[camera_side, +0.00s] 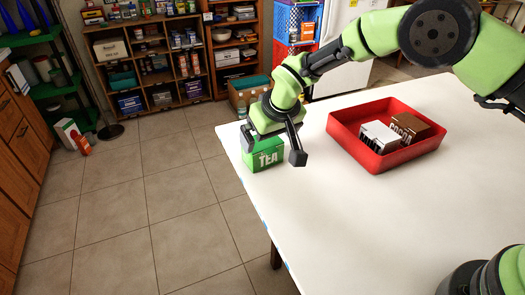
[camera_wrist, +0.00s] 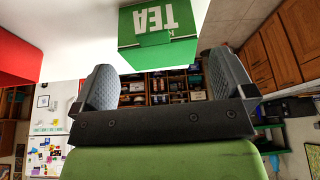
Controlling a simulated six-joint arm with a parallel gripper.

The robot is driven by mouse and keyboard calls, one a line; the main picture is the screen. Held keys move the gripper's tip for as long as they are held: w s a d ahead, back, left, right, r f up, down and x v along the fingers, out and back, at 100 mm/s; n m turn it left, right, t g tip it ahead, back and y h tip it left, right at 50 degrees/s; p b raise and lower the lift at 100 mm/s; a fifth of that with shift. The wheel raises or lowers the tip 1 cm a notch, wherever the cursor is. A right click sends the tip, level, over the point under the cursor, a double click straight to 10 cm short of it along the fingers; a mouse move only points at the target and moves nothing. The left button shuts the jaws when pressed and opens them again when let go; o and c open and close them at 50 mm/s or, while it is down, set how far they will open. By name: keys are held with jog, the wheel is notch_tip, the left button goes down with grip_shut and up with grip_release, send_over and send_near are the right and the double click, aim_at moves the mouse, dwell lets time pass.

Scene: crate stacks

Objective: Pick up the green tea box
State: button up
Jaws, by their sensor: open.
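The green tea box (camera_side: 264,156) stands at the table's left corner in the side view, with TEA on its front. In the wrist view the tea box (camera_wrist: 158,30) is upside down at the top, just beyond the fingertips. My gripper (camera_side: 270,143) is at the box, its fingers spread; in the side view one finger shows in front of the box's right side. The wrist view shows my gripper's two fingers (camera_wrist: 162,88) wide apart with nothing between them. I cannot tell whether a finger touches the box. Part of the box's top is hidden by my gripper in the side view.
A red tray (camera_side: 378,160) on the white table (camera_side: 330,225) holds a white box (camera_side: 380,137) and a brown box (camera_side: 411,127). The table's edge is close beside the tea box. The table's front is clear. Shelves (camera_side: 150,60) stand beyond it.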

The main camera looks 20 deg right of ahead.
aim_at(266, 144)
jog(key=shift+x, duration=2.2)
